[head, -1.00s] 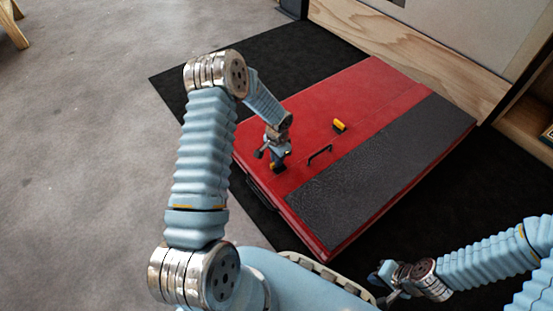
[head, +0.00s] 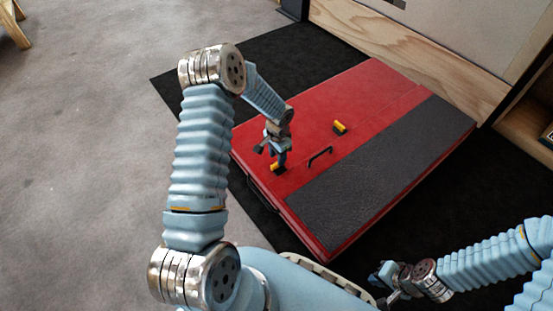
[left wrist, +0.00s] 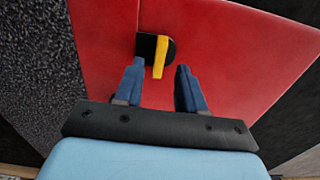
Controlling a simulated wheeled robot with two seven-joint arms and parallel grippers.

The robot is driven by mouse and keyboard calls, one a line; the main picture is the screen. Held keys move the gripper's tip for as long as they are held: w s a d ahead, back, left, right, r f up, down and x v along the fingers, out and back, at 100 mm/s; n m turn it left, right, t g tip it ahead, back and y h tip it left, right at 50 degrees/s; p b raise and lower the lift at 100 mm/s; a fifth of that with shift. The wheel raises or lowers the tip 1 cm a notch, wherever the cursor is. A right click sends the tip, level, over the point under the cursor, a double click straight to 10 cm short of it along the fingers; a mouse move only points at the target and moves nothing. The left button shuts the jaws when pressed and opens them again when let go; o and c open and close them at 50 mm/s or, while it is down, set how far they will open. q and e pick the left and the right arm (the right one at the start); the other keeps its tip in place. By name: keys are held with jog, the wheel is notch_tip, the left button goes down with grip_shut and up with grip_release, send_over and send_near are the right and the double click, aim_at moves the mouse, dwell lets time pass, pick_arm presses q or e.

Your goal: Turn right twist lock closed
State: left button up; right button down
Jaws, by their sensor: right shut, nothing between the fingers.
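Two yellow twist locks on black bases sit on the red pad (head: 345,95). One twist lock (head: 340,126) is further right and back, clear of my grippers. The other twist lock (head: 274,167) is near the left edge, just under my left gripper (head: 281,160). In the left wrist view this lock's yellow bar (left wrist: 160,57) points towards me, ahead of and between the tips. My left gripper (left wrist: 158,80) is open, its fingers apart from the bar. My right gripper (head: 383,287) is shut and empty at the lower right, off the pad.
A black handle (head: 320,156) stands on the pad between the locks. A dark grey textured strip (head: 385,170) covers the pad's right part. The pad lies on a black mat (head: 270,50), with a wooden-edged wall (head: 420,55) behind.

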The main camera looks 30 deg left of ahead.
pick_arm(q)
notch_tip(320, 180, up, 11)
jog(key=p, duration=0.1)
jog(key=shift+f+p, duration=0.15)
jog(key=shift+p, duration=0.2)
jog(key=s+d+f+n+h+p, duration=0.25)
jog(key=s+d+p, duration=0.45)
jog(key=d, duration=0.6)
jog(key=s+d+n+h+p, duration=0.1)
jog(key=s+d+n+p, duration=0.1)
jog(key=s+d, duration=0.2)
jog(key=s+d+r+n+p, duration=0.1)
jog(key=s+d+n, duration=0.1)
jog(key=s, duration=0.8)
jog(key=shift+s+d+t+h+p, duration=0.35)
jog(key=shift+s+d+t+p, duration=0.05)
jog(key=shift+d, duration=0.5)
jog(key=shift+a+r, duration=0.1)
jog(key=shift+a, duration=0.1)
